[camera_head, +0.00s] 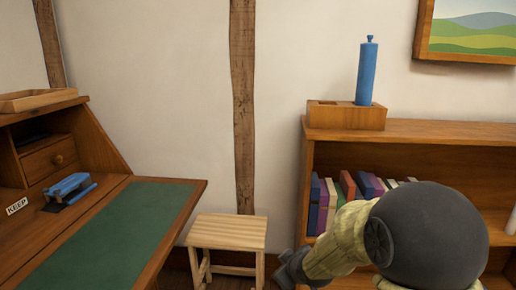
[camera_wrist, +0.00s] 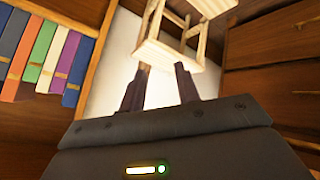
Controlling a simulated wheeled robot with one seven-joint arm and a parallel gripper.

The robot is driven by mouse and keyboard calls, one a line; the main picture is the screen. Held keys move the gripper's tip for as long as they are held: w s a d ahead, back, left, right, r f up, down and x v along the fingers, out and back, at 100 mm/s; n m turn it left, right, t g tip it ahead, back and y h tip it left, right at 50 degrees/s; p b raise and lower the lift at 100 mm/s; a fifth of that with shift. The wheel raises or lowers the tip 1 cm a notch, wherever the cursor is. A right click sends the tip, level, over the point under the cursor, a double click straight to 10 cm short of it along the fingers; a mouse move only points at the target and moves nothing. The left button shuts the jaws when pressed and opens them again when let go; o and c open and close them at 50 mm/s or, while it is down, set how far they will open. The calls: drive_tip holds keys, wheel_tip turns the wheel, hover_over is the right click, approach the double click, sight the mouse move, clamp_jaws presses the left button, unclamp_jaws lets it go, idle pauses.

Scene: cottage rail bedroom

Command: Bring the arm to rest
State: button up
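My arm crosses the lower right of the head view in front of the bookcase. My gripper (camera_head: 288,268) points down and left there, beside the wooden stool (camera_head: 228,232). In the wrist view my gripper (camera_wrist: 161,70) has its two dark fingers apart, with only pale wall seen between them. It holds nothing. The stool (camera_wrist: 165,48) shows beyond the fingertips in that view. I cannot tell the exact gap between gripper and stool.
A desk with a green writing mat (camera_head: 110,232), blue stapler (camera_head: 68,186) and KEEP label (camera_head: 17,206) stands left. The bookcase (camera_head: 440,130) at right bears a wooden block (camera_head: 335,116) with an upright blue cylinder (camera_head: 367,75). Books (camera_wrist: 45,55) fill a shelf.

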drive_tip(key=s+d+r+m+g+h+p, duration=0.1)
drive_tip(key=s+d+r+m+g+p, duration=0.25)
drive_tip(key=s, duration=0.65)
drive_tip(key=s+d+m+g+h+p, duration=0.1)
drive_tip(key=s+d+m+g+p, duration=0.2)
drive_tip(key=s+m, duration=0.5)
wheel_tip(320, 180, up, 37)
drive_tip(key=s+d+n+p, duration=0.1)
drive_tip(key=n+p, duration=0.1)
drive_tip(key=p, duration=3.3)
drive_tip(key=shift+s+f, duration=0.15)
drive_tip(key=shift+f, duration=0.05)
drive_tip(key=shift+n+t, duration=0.25)
drive_tip(key=shift+o, duration=0.5)
